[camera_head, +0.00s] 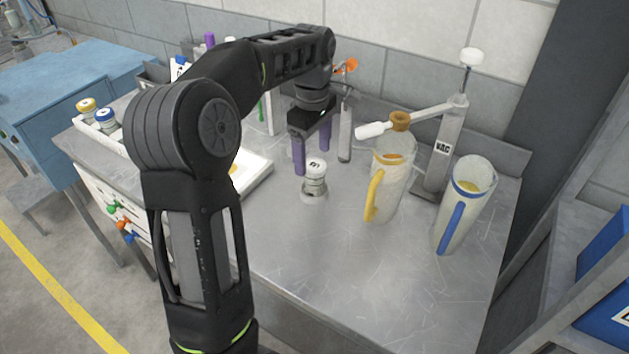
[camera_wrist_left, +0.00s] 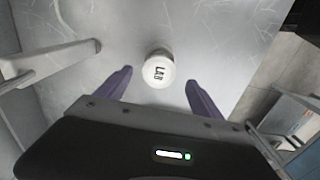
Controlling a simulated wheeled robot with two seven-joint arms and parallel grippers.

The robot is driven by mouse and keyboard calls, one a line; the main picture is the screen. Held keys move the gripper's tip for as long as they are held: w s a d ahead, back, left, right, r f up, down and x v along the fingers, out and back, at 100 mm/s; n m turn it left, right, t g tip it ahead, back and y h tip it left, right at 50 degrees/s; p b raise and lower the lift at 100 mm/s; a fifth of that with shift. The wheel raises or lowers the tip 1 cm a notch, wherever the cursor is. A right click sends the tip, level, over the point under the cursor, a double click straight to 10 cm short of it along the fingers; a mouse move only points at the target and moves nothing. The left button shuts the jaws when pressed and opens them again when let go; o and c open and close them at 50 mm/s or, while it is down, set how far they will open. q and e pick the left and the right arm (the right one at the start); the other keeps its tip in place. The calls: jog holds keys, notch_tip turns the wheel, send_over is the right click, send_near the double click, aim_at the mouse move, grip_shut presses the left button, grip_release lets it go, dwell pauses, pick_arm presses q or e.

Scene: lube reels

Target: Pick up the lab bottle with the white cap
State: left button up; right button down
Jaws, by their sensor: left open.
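The lab bottle (camera_head: 314,187) stands upright on the metal bench, with a white cap marked with dark lettering. In the left wrist view the bottle (camera_wrist_left: 158,70) is seen from above, its cap reading "LAB". My left gripper (camera_head: 312,161) points down with its purple fingers spread, just behind and above the bottle in the head view. In the left wrist view the open fingers (camera_wrist_left: 157,82) lie left and right of the cap's near side, with visible gaps. Nothing is held. My right gripper is not in view.
A clear jug with a yellow handle (camera_head: 375,195), a blue-handled jug (camera_head: 451,228) and a lever pump marked VAC (camera_head: 443,146) stand to the right. A white tray (camera_head: 254,176) is left of the bottle. The bench front (camera_head: 350,270) is clear.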

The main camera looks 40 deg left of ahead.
aim_at(315, 165)
pick_arm(q)
notch_tip(315, 165, down, 5)
jog(key=shift+w+d+p, duration=0.1)
jog(key=shift+p, duration=0.45)
jog(key=c, duration=1.5)
jog(key=shift+r, duration=0.15)
jog(key=shift+c, duration=0.2)
jog(key=shift+r, duration=0.35)
notch_tip(315, 165, up, 6)
jog(key=shift+f+b, duration=0.1)
jog(key=shift+b, duration=0.35)
notch_tip(315, 165, up, 3)
jog(key=shift+r+p, duration=0.2)
jog(key=shift+p, duration=0.8)
